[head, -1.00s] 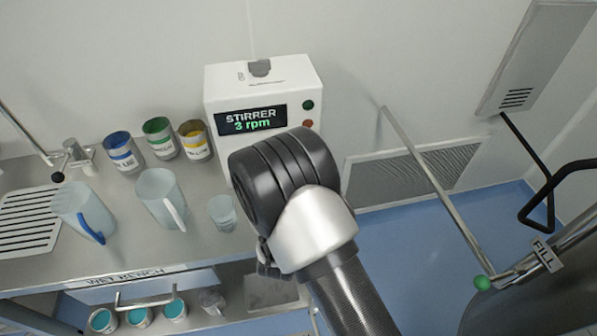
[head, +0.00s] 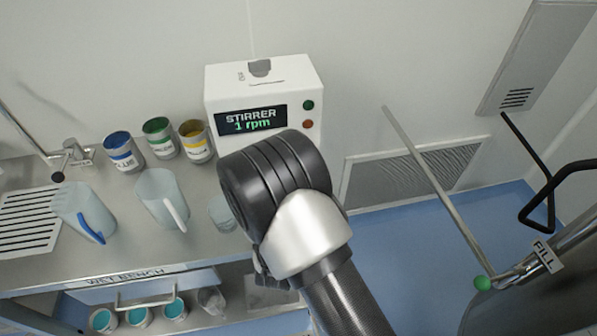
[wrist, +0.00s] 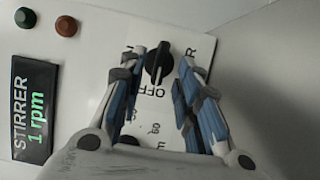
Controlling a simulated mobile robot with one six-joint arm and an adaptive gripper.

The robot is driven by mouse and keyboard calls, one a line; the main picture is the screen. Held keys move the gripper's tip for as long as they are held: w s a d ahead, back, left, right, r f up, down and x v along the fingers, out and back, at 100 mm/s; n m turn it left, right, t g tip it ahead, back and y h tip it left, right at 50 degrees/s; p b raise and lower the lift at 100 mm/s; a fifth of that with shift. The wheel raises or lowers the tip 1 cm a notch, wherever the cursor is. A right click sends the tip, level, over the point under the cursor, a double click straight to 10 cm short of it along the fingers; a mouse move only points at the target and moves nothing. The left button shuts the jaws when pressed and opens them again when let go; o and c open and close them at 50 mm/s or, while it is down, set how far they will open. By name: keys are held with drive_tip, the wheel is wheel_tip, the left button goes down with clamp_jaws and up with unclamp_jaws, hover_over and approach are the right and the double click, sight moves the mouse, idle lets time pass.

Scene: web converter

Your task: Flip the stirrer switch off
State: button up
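The stirrer box (head: 225,85) is white and stands at the back of the bench. Its display (head: 252,119) reads "STIRRER 1 rpm", and the display (wrist: 37,112) shows sideways in the wrist view. The stirrer switch (wrist: 158,62) is a dark knob with a lighter bar, on the panel near an "OFF" label. My gripper (wrist: 160,72) has its two blue-padded fingers apart, one on each side of the switch. A gap seems to show beside the knob; I cannot tell whether either finger touches it. In the head view my arm hides the switch and my gripper.
Green (head: 308,105) and red (head: 307,124) buttons sit beside the display. Blue, green and yellow labelled cans (head: 158,138) and clear jugs (head: 160,196) stand on the bench left of my arm. A metal rod (head: 440,195) rises on the right. Blue floor lies between.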

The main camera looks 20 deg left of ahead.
drive_tip(key=s, duration=0.3)
drive_tip(key=s+d, duration=0.1)
drive_tip(key=s, duration=0.6)
drive_tip(key=shift+d, duration=0.3)
drive_tip(key=shift+w, duration=0.1)
